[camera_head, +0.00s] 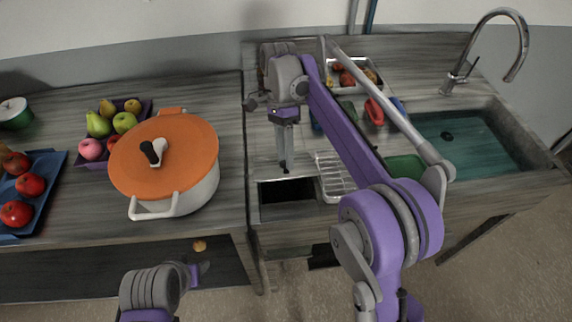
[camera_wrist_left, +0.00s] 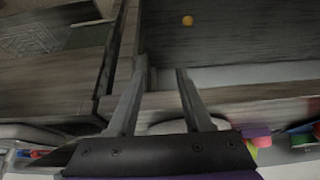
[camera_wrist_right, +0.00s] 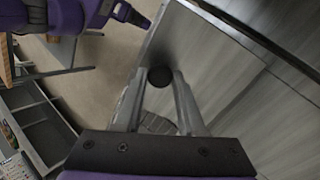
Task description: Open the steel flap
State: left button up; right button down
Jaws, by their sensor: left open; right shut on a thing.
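The steel flap (camera_head: 264,150) is a pale grey panel in the counter left of the sink, above a dark open compartment (camera_head: 285,198). My right gripper (camera_head: 284,166) points down at the flap's front edge. In the right wrist view, it is shut on a round black knob (camera_wrist_right: 160,77) at the edge of a grey panel (camera_wrist_right: 225,85). The flap's exact tilt is hard to tell because my arm covers part of it. My left gripper (camera_head: 197,272) is open and empty, low in front of the left counter; its spread fingers (camera_wrist_left: 161,72) show in the left wrist view.
An orange-lidded pot (camera_head: 190,140), a fruit crate (camera_head: 134,101) and a blue apple tray (camera_head: 50,185) stand on the left counter. A wire rack (camera_head: 334,178) and sink (camera_head: 470,140) lie right of the flap. A small orange object (camera_wrist_left: 188,20) lies below the left counter.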

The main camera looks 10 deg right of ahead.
pick_arm(q)
jog(key=shift+s+f+b, duration=0.15)
jog(key=shift+f+b, duration=0.25)
jog(key=shift+f, duration=0.2)
jog(key=shift+s+f+b, duration=0.15)
jog(key=shift+f+b, duration=0.25)
jog(key=shift+f, duration=0.2)
jog(key=shift+c, duration=0.3)
